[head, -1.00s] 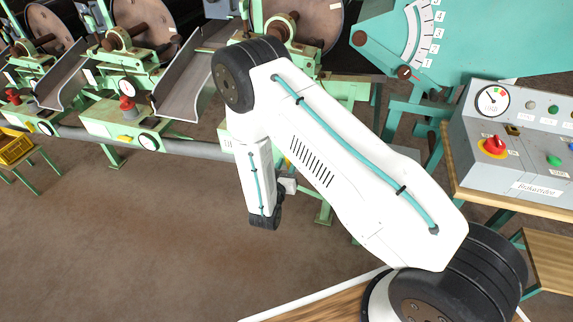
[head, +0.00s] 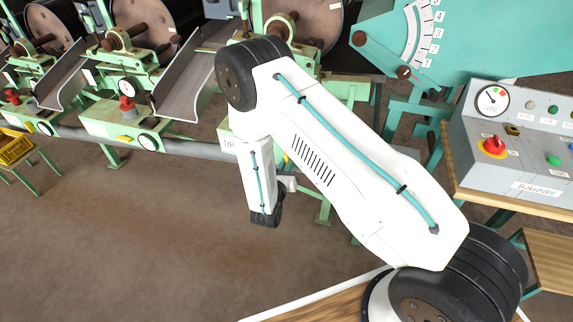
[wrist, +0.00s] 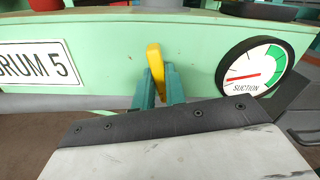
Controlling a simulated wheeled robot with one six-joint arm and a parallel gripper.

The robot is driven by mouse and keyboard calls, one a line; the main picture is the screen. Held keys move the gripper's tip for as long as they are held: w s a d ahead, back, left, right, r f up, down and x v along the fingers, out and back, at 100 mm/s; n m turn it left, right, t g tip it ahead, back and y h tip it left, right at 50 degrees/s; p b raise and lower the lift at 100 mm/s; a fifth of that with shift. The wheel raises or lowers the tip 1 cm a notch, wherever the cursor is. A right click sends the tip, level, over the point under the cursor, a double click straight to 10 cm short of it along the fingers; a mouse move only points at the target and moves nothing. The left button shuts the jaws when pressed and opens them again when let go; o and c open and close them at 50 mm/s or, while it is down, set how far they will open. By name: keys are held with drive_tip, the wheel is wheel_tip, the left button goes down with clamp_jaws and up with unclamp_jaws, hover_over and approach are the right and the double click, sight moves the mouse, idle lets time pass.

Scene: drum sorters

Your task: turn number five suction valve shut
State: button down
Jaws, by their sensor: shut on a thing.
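The yellow valve lever (wrist: 154,56) stands nearly upright, tilted slightly, in front of the pale green box of drum 5 in the wrist view. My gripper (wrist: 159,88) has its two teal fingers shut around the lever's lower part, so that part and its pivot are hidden. The plate reading "DRUM 5" (wrist: 38,64) is to the left, cut by the picture edge. The suction gauge (wrist: 248,68) is to the right, its red needle pointing left and a little down. In the head view my arm hides the gripper and this lever.
In the head view, more green drum stations with metal chutes (head: 187,88) stand along the left. A grey pipe (head: 195,149) runs along their front. A grey control box (head: 510,140) with a red knob sits on a bench at right. The brown floor (head: 120,240) is clear.

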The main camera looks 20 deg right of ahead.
drive_tip(key=shift+a+n, duration=0.1)
drive_tip(key=shift+n, duration=6.9)
drive_tip(key=c, duration=1.4)
unclamp_jaws()
drive_tip(key=shift+c, duration=0.2)
drive_tip(key=v, duration=0.7)
drive_tip(key=shift+s+a, duration=0.25)
drive_tip(key=shift+s, duration=0.05)
